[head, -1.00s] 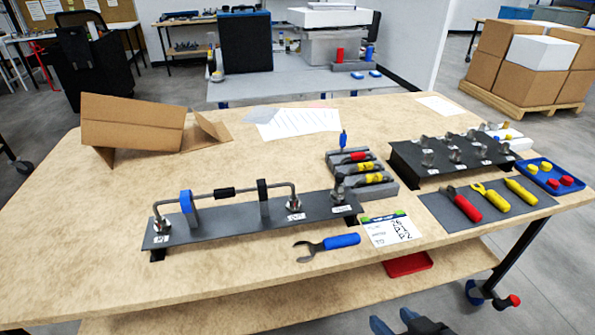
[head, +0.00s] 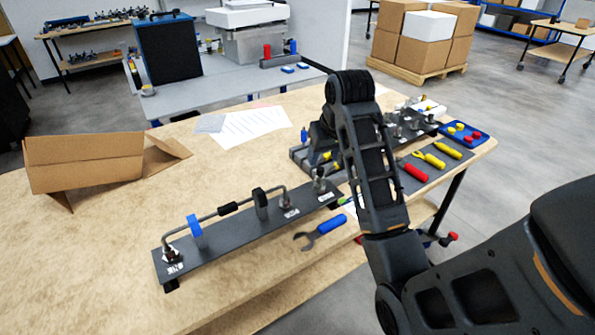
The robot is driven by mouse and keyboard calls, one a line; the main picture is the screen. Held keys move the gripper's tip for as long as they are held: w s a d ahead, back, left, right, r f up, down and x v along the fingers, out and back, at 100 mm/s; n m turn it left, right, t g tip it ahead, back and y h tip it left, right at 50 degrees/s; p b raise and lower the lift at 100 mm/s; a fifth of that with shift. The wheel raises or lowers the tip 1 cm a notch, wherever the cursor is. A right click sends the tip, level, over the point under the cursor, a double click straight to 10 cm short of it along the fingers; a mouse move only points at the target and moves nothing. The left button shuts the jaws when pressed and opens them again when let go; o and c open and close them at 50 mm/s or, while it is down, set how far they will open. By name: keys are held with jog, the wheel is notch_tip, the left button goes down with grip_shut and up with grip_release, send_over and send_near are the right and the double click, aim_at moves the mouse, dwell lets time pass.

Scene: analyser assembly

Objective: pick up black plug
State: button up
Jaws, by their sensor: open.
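I cannot single out the black plug with certainty. A dark-topped fitting (head: 320,184) stands upright at the right end of the long black plate (head: 225,240). A bent metal tube on that plate carries a black sleeve (head: 228,208), a blue clip (head: 195,232) and a black clip (head: 260,203). My gripper (head: 321,150) is partly seen as a dark shape beyond the fitting, over the grey tool block (head: 300,156). It is open; its fingertips are hard to make out, and my arm hides much of the block.
A blue-handled wrench (head: 322,232) lies in front of the plate. A cardboard piece (head: 85,162) stands at left. A grey mat (head: 410,180) with red and yellow tools and a blue tray (head: 455,127) lie at right. The table's left middle is clear.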

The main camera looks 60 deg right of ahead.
aim_at(321, 169)
jog(key=shift+d+p+x, duration=0.2)
jog(key=shift+p+x, duration=0.1)
jog(key=shift+x, duration=1.55)
jog(key=shift+d+p+x, duration=0.2)
jog(key=shift+p+x, duration=0.05)
jog(key=shift+x, duration=1.65)
jog(key=shift+s+r, duration=0.1)
jog(key=shift+s, duration=0.05)
grip_shut()
